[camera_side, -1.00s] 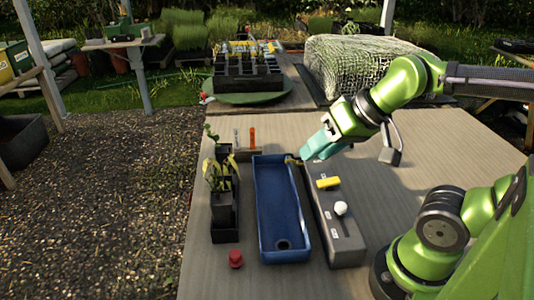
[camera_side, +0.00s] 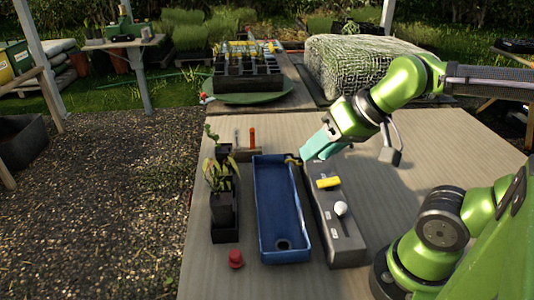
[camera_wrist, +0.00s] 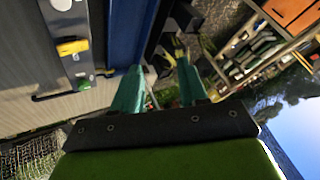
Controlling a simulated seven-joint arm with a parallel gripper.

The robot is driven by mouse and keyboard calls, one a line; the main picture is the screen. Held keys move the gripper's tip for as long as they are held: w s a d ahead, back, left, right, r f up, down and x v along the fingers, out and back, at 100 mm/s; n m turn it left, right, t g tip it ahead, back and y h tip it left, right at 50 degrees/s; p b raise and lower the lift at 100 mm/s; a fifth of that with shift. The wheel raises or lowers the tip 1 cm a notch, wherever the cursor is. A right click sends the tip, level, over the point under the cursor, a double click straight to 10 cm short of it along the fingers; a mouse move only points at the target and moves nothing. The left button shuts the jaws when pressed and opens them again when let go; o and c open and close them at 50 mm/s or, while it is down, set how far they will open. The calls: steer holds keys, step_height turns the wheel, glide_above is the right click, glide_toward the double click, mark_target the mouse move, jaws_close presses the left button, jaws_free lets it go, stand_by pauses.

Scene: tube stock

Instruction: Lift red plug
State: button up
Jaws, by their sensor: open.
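The red plug (camera_side: 236,259) stands on the table near its front left edge, just left of the blue trough's near end. I cannot make it out in the wrist view. My gripper (camera_side: 307,155) is over the far end of the grey control box, well behind and to the right of the plug. Its teal fingers also show in the wrist view (camera_wrist: 158,70), spread apart with nothing seen between them. The blue trough (camera_side: 305,252) is empty, with a dark drain hole at its near end.
The grey control box (camera_side: 346,245) has a yellow handle (camera_side: 328,183) and a white knob (camera_side: 341,208). Potted plants (camera_side: 222,208) in a dark tray stand left of the trough. A small rack with an orange-red tube (camera_side: 252,138) stands behind.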

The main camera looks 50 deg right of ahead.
steer(key=shift+o, duration=1.4)
